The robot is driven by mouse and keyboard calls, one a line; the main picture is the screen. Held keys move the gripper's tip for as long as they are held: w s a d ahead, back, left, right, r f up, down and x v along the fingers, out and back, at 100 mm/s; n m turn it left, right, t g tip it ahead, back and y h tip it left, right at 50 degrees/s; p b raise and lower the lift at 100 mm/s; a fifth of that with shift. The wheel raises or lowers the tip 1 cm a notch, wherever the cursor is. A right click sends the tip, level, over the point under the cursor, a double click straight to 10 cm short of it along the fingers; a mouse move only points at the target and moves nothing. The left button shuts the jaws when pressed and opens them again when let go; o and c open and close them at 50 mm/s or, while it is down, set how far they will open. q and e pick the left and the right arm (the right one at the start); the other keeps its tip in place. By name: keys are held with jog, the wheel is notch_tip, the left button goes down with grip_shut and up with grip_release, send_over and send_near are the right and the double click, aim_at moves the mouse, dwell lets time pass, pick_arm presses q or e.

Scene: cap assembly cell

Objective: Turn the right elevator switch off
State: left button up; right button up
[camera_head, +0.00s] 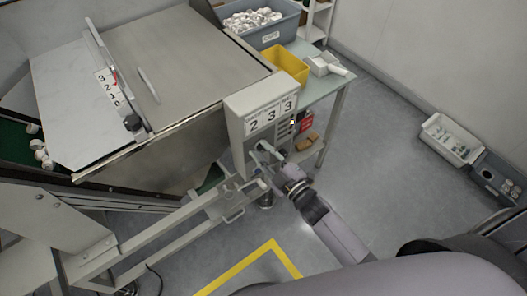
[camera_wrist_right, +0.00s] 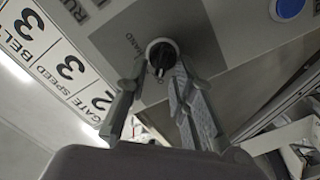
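A black rotary switch knob (camera_wrist_right: 162,56) sits on the grey control panel (camera_wrist_right: 215,30), beside a label that reads "HAND". My right gripper (camera_wrist_right: 160,72) has its two fingers apart, one on each side of the knob. I cannot tell whether the fingertips touch it. In the head view my right gripper (camera_head: 265,154) is at the lower front of the control box (camera_head: 238,128), which shows the digits 2, 3, 3. The knob is not clear there. My left gripper is not in view.
A blue button (camera_wrist_right: 287,8) is on the same panel. A large metal hopper (camera_head: 190,60) stands left of the box. A yellow bin (camera_head: 287,62) is on the table behind it. A grey metal frame (camera_head: 150,232) is at lower left.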

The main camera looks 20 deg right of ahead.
jog(key=o, duration=0.5)
jog(key=shift+c, duration=0.2)
jog(key=v, duration=1.2)
